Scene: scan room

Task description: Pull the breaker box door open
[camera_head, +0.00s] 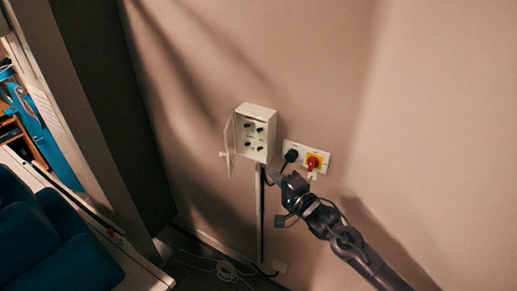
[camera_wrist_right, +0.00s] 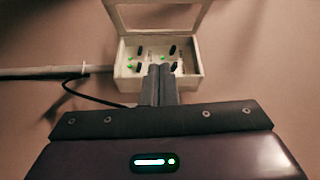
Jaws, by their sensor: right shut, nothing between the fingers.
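The breaker box (camera_head: 257,133) is a small white box on the wall, with several black switches and green lights inside. Its door (camera_head: 229,143), a pale frame with a clear pane, stands swung open to the left. In the right wrist view the box (camera_wrist_right: 190,68) is ahead of the fingers and the open door (camera_wrist_right: 158,17) is at the top. My right gripper (camera_head: 272,173) is just below the box's lower right, its fingers (camera_wrist_right: 160,70) shut together with nothing between them. It is apart from the door. My left gripper is not in view.
A socket plate with a black plug (camera_head: 291,155) and a red and yellow rotary switch (camera_head: 313,162) are right of the box. A conduit (camera_head: 260,210) runs down the wall below it. Blue seats (camera_head: 50,245) are at lower left; a cable (camera_head: 227,270) lies on the floor.

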